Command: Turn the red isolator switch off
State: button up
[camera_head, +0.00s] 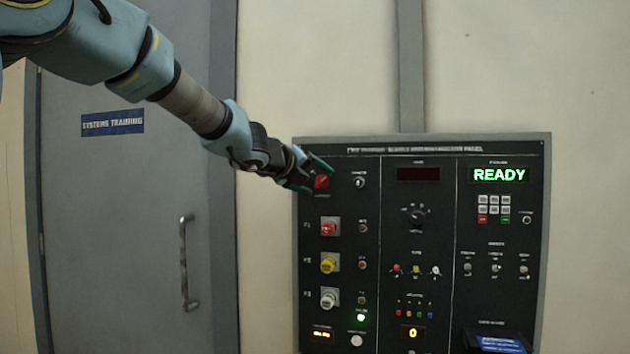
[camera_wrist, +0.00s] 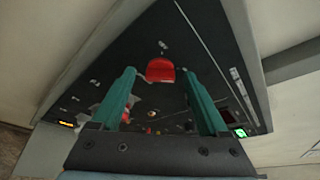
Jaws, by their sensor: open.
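A red switch knob (camera_head: 321,182) sits at the upper left of the dark control panel (camera_head: 430,255). It also shows in the wrist view (camera_wrist: 160,69), close to the fingertips and between their lines. My gripper (camera_head: 312,170) is open at the panel's upper left, with its green fingers on either side of the knob as seen in the wrist view (camera_wrist: 157,75). I cannot tell whether the fingers touch the knob. The label below it is too small to read.
Below are a second red knob (camera_head: 328,229), a yellow knob (camera_head: 327,265) and a white knob (camera_head: 328,299) on pale plates. A small key-like switch (camera_head: 359,182) sits just right of the fingers. A display (camera_head: 499,175) reads READY. A grey door (camera_head: 130,220) stands left.

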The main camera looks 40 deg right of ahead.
jog(key=shift+d, duration=0.2)
grip_shut()
dwell(0.6)
